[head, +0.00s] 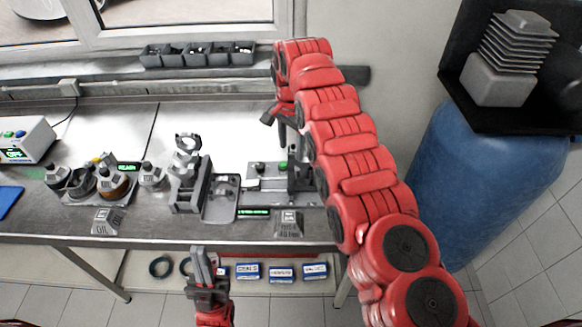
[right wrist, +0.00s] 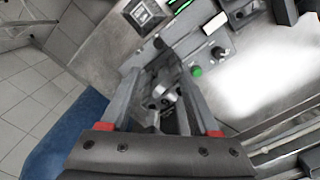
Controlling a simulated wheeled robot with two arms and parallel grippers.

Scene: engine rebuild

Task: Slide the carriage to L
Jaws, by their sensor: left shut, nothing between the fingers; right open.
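The machine with the green button (head: 283,165) stands on the right part of the bench, with a dark upright block (head: 300,172) that may be the carriage. I cannot make out an L mark. My right gripper (head: 289,130) hangs open above and behind it, fingers down, partly hidden by my red arm. In the right wrist view, the open right gripper (right wrist: 160,72) frames a round metal part (right wrist: 158,96); contact cannot be told. The green button (right wrist: 197,70) is beside the fingers. My left gripper (head: 205,268) is shut and empty, in front of the bench.
A grey tray (head: 220,205) and a dark upright stand (head: 187,195) are left of the machine. Labelled grey blocks (head: 107,220) (head: 288,224) sit along the front edge. Bins (head: 197,54) stand on the back ledge. A blue drum (head: 480,190) is at right.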

